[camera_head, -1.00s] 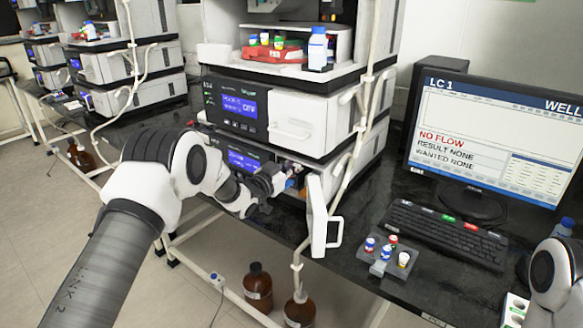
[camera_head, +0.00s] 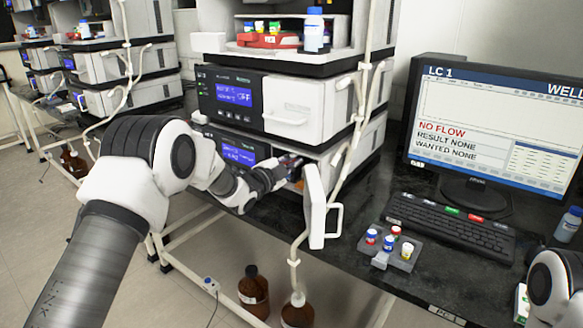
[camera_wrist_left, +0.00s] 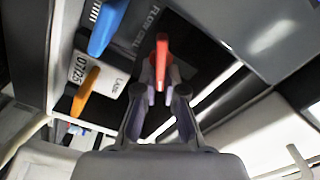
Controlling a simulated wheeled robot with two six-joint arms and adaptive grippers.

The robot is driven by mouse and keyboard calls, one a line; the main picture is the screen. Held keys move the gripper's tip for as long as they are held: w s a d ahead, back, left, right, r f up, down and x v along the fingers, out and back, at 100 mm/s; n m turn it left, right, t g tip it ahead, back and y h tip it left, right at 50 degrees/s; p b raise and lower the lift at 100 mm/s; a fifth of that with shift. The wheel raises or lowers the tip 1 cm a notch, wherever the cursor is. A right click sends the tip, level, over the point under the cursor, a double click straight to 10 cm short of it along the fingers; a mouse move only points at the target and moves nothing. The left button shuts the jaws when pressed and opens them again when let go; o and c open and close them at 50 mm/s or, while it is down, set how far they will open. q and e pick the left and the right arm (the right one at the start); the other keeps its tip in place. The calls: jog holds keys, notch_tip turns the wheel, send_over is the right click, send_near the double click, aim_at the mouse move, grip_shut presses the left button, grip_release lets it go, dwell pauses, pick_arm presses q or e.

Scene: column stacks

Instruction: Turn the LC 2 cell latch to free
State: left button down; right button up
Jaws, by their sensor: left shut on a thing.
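A red lever (camera_wrist_left: 162,50) stands beside the FLOW CELL lettering in the left wrist view. My left gripper (camera_wrist_left: 160,86) is shut on its lower end. A blue lever (camera_wrist_left: 108,25) and an orange lever (camera_wrist_left: 86,88) with a label stand to the left of it. In the head view my left gripper (camera_head: 291,163) reaches into the open bay of the lowest module (camera_head: 240,152) in the near stack. Only a white link of my right arm shows at lower right.
The white door (camera_head: 315,207) of the bay hangs open just right of my left gripper. A vial tray (camera_head: 405,257), a keyboard (camera_head: 450,228) and a monitor (camera_head: 490,130) reading LC 1 are on the black bench. Brown bottles (camera_head: 253,290) stand below.

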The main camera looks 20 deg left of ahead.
pick_arm(q)
jog(key=shift+d+f+m+b, duration=0.1)
jog(key=shift+f+m+b, duration=0.15)
jog(key=shift+m+b, duration=0.75)
jog(key=shift+d+f+m+b, duration=0.1)
jog(key=shift+f+m+b, duration=0.1)
jog(key=shift+m+b, duration=0.75)
jog(key=shift+m, duration=0.35)
jog(key=c, duration=1.3)
grip_release()
jog(key=shift+s, duration=0.1)
jog(key=shift+o, duration=0.2)
jog(key=v, duration=0.8)
jog(key=shift+a, duration=0.1)
